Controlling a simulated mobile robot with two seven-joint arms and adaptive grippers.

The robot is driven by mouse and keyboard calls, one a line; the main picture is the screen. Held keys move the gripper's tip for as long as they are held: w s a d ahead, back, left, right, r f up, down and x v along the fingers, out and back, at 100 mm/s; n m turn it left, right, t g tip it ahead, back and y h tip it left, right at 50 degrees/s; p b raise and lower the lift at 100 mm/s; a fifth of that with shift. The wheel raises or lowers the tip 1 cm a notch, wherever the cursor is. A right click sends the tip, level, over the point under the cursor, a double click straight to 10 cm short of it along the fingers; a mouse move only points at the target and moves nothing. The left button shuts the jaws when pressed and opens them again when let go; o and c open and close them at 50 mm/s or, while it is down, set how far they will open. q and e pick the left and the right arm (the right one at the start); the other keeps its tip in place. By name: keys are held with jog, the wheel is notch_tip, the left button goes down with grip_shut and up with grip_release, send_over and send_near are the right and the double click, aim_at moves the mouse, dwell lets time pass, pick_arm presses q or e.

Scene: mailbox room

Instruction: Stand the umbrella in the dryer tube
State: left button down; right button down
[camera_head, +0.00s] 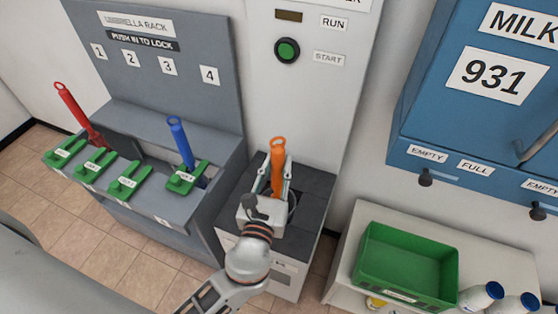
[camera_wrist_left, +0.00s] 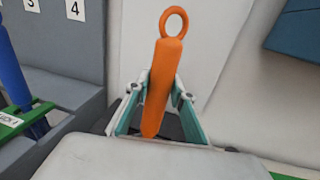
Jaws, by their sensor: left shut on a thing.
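An orange umbrella (camera_head: 278,165) with a ring on top is between the fingers of my left gripper (camera_head: 276,182), which is shut on it. It stands roughly upright over the dark top of the dryer (camera_head: 313,185), next to a pale ring-shaped rim. In the left wrist view the umbrella (camera_wrist_left: 163,85) leans slightly, ring up, with a teal-lined finger of the left gripper (camera_wrist_left: 160,108) on each side. My gripper hides the umbrella's lower end and most of the tube opening, so I cannot tell whether it is inside. My right gripper is not in view.
The umbrella rack (camera_head: 225,150) at left holds a red umbrella (camera_head: 82,115) and a blue umbrella (camera_head: 180,142) with green latches. The dryer panel has a green START button (camera_head: 287,50). A green crate (camera_head: 367,265) and bottles (camera_head: 480,296) sit on a shelf at right.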

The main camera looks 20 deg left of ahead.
pick_arm(q)
jog(key=shift+r, duration=0.1)
jog(key=c, duration=1.6)
grip_release()
jog(key=shift+c, duration=0.2)
jog(key=shift+s, duration=0.1)
jog(key=s+d, duration=0.1)
jog(key=s, duration=1)
jog(key=shift+s+d, duration=0.25)
jog(key=shift+s, duration=0.1)
